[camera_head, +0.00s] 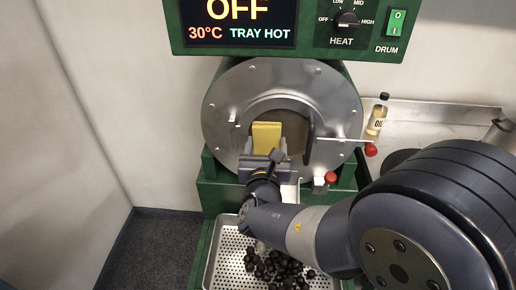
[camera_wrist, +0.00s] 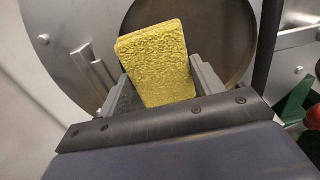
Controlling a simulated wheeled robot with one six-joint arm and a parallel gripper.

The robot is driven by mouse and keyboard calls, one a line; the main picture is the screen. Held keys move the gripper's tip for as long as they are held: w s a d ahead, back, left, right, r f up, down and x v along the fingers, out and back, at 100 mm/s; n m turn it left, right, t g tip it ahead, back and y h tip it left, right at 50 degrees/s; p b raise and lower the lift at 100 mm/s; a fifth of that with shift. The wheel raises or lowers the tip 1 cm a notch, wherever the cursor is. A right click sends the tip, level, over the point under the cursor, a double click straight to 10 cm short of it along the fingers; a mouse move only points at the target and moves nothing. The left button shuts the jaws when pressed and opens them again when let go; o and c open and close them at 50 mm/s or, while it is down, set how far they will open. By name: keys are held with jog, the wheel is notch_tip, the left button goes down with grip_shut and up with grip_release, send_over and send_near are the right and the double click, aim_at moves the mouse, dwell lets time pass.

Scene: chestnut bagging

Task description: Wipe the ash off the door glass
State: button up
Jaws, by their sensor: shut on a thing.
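My gripper (camera_head: 264,158) is shut on a yellow sponge (camera_head: 266,137). In the wrist view the sponge (camera_wrist: 160,65) stands up between the two fingers of my gripper (camera_wrist: 158,85), slightly tilted. The sponge is in front of the dark round door opening or glass (camera_head: 292,128) in the middle of the roaster's metal drum face. The dark round area also shows behind the sponge in the wrist view (camera_wrist: 222,35). I cannot tell whether the sponge touches it. Ash on it cannot be made out clearly, and the sponge hides part of it.
A perforated tray (camera_head: 212,270) with dark chestnuts (camera_head: 272,268) lies below. A handle with a red knob (camera_head: 370,150) sticks out right of the door. An oil bottle (camera_head: 377,116) stands on the counter (camera_head: 440,112). The panel (camera_head: 240,22) above reads OFF, 30°C, TRAY HOT.

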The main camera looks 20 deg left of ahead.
jog(key=a+b, duration=0.1)
jog(key=s+a+b, duration=0.1)
jog(key=a, duration=0.1)
jog(key=shift+a, duration=0.25)
dwell(1.4)
jog(key=b+v, duration=0.1)
jog(key=v, duration=0.5)
dwell(0.5)
jog(key=v, duration=0.3)
dwell(0.4)
jog(key=shift+w, duration=0.15)
